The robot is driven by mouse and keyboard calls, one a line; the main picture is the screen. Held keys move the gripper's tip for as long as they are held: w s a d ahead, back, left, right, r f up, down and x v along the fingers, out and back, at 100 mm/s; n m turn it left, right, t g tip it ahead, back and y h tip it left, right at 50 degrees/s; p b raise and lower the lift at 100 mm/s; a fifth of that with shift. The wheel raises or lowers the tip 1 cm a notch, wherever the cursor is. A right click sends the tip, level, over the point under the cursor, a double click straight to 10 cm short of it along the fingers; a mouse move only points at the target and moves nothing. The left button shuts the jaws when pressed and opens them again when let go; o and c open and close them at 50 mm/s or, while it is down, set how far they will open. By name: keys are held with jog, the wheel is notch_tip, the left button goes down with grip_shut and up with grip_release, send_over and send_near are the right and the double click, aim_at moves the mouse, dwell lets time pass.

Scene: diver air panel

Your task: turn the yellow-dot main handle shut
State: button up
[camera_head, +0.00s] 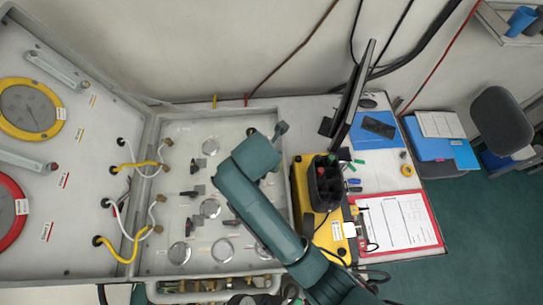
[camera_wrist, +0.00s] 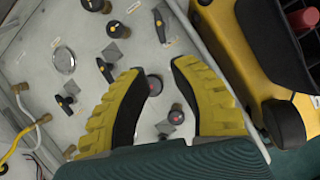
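The wrist view shows several black lever handles on the pale panel. One handle (camera_wrist: 105,70) has a small orange-yellow dot beside its hub. Another handle (camera_wrist: 65,102) at the left also has an orange-yellow mark, as does a lever (camera_wrist: 161,26) at the top. I cannot tell which is the yellow-dot main handle. My gripper (camera_wrist: 158,68) is open and empty over the panel, its two yellow-backed fingers apart. In the head view, my arm hides the gripper and part of the panel.
In the head view, the open panel case (camera_head: 150,200) has yellow and white hoses at its left and gauges in its lid. A yellow case (camera_head: 328,240) with a black organizer stands close on the right. A red-edged clipboard (camera_head: 400,222) lies farther right.

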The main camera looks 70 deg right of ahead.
jog(key=x, duration=1.5)
jog(key=shift+s+f, duration=0.15)
jog(key=shift+f, duration=0.1)
jog(key=shift+a, duration=0.1)
grip_shut()
